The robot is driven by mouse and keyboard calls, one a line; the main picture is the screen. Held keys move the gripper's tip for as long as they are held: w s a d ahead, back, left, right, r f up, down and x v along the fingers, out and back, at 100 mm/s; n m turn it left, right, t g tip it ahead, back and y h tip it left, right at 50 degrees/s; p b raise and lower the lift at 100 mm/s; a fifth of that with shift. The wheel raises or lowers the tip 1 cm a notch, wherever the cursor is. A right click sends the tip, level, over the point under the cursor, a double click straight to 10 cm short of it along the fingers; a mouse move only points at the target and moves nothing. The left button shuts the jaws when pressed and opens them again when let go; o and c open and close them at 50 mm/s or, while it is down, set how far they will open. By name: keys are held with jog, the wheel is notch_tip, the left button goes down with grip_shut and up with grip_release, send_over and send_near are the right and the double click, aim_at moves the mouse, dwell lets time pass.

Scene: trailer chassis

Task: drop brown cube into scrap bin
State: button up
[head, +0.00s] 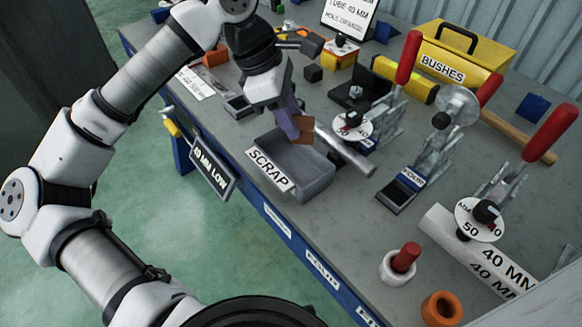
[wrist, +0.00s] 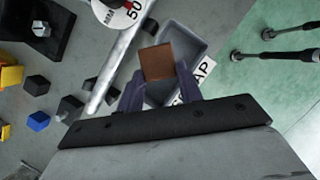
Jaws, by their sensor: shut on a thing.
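The brown cube (head: 302,128) is held in my gripper (head: 296,132), above the back part of the scrap bin. In the wrist view the brown cube (wrist: 157,62) sits between the two purple fingers of my gripper (wrist: 160,88), with the bin behind it. The scrap bin (head: 312,187) is a grey open box with a white SCRAP label on its front, standing near the front edge of the bench. In the wrist view the bin (wrist: 188,42) shows around the cube. The bin's floor is partly hidden by the gripper and cube.
A metal tube (head: 345,152) lies close to the bin's right side. Toggle clamps with red handles (head: 409,57) stand to the right. A sign reading 40 MM LOW (head: 212,168) is at the bench's front edge. A yellow BUSHES box (head: 460,50) stands at the back.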

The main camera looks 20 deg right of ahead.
jog(key=o, duration=1.1)
jog(key=shift+c, duration=0.2)
jog(key=v, duration=1.3)
jog(key=shift+r, duration=0.45)
jog(key=shift+a, duration=0.1)
